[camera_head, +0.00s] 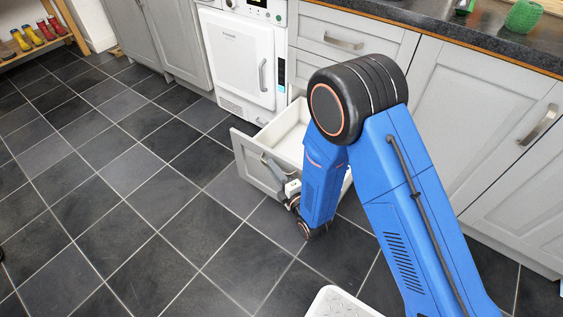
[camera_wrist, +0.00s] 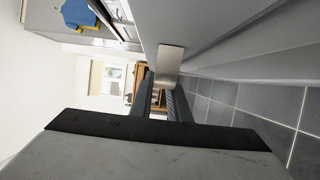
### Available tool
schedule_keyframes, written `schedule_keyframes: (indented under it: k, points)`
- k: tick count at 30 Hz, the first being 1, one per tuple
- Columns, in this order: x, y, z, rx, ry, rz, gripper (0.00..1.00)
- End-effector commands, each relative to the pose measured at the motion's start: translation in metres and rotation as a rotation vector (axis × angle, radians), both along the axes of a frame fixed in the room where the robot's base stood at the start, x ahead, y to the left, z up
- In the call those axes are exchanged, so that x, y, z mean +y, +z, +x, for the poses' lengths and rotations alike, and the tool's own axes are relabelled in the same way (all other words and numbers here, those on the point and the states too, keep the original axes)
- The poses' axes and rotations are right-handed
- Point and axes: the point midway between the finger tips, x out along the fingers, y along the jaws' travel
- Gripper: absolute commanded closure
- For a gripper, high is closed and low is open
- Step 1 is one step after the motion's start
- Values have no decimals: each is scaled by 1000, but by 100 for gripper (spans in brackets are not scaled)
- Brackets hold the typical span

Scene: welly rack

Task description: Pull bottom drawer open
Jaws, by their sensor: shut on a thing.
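The grey bottom drawer (camera_head: 241,152) stands pulled out from the cabinet, with its white inside showing. What I can see of the inside is empty; my blue arm hides its right part. My gripper (camera_head: 267,162) is at the drawer's front panel, shut on the metal drawer handle. In the wrist view the handle (camera_wrist: 168,59) is a flat metal bar between the tips of my gripper (camera_wrist: 165,82). In the head view the handle is mostly hidden by my gripper.
A white appliance (camera_head: 241,58) stands left of the drawer. A closed upper drawer with a handle (camera_head: 343,42) is above, and a closed cupboard door (camera_head: 490,120) is on the right. Colourful boots (camera_head: 33,35) stand on a rack at far left. The dark tiled floor (camera_head: 130,190) is clear.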

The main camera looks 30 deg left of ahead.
Motion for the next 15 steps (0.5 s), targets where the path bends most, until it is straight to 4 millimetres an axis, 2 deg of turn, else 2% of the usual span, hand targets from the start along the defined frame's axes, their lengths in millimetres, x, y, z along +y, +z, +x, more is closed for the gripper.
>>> schedule_keyframes:
  k: [6, 15]
  points:
    - [-1, -2, -12, 3, -1, -3, 100]
    - [-1, -2, -13, 3, -1, -3, 100]
